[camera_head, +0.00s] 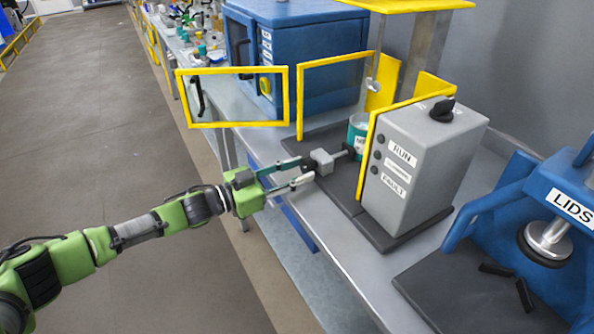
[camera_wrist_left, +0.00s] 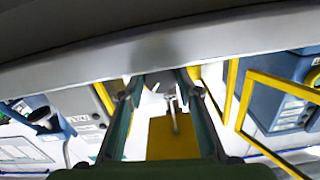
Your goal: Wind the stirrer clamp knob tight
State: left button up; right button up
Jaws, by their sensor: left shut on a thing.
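The stirrer clamp is a small grey block (camera_head: 321,161) on a short arm beside a teal and white container (camera_head: 357,134), in front of the yellow-framed stirrer station. Its dark clamp knob (camera_head: 307,164) faces my left gripper (camera_head: 306,170). The left gripper's two fingers lie on either side of the knob and are shut on it; the fingertips partly hide it. In the left wrist view, the fingers (camera_wrist_left: 160,90) reach forward with a grey part between their tips; the knob's shape is not clear there. My right gripper is in neither view.
A grey control box (camera_head: 420,165) with RUN and FAULT labels stands right of the clamp. An open yellow guard door (camera_head: 238,69) stands out over the bench edge, left of the clamp. A blue LIDS press (camera_head: 550,200) stands at the right. The floor at left is clear.

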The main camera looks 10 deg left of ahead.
pick_arm(q)
jog(key=shift+m, duration=2.1)
jog(key=o, duration=1.1)
jog(key=shift+o, duration=0.2)
jog(key=v, duration=1.2)
jog(key=shift+w, duration=0.1)
